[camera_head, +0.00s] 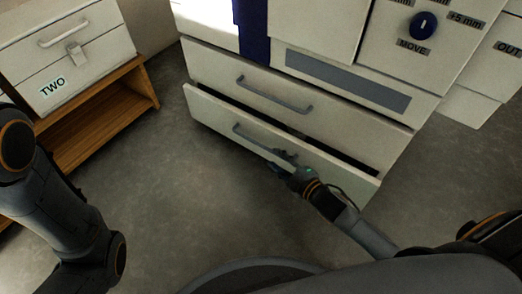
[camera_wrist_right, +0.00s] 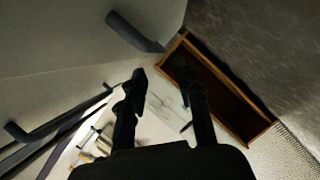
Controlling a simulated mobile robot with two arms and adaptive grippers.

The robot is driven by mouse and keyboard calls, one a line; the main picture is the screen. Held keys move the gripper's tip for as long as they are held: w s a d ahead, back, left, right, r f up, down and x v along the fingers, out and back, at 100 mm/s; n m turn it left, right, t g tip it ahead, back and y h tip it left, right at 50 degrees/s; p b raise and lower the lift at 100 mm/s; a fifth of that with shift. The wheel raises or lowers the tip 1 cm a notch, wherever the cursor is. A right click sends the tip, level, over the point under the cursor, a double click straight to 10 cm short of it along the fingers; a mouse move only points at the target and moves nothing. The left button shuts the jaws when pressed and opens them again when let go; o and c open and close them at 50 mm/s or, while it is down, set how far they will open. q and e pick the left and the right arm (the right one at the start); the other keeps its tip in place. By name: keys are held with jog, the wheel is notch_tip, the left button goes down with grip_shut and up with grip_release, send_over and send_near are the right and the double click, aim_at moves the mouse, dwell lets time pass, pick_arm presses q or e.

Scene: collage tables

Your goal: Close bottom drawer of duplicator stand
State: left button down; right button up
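The duplicator stand (camera_head: 213,67) is a white cabinet with two wide drawers in the head view. Its bottom drawer (camera_head: 213,114) stands partly open, with a dark gap along its top edge, wider toward the right. The drawer's grey bar handle (camera_head: 250,136) is on its front. My right gripper (camera_head: 279,158) is at the right end of this handle, in front of the drawer face; whether it touches is unclear. In the right wrist view its two fingers (camera_wrist_right: 163,84) are apart with nothing between them. My left arm is at the left, its gripper out of view.
The closed upper drawer (camera_head: 225,75) has its own bar handle (camera_head: 275,95). At left, a white box labelled TWO (camera_head: 85,70) sits on a wooden shelf unit (camera_head: 105,108). Grey floor (camera_head: 185,190) is clear in front of the stand.

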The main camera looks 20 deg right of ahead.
aim_at(261, 146)
jog(key=b+x, duration=0.4)
jog(key=x, duration=0.4)
jog(key=shift+w+a+f, duration=0.1)
jog(key=shift+w+a, duration=0.05)
jog(key=shift+w, duration=0.1)
grip_shut()
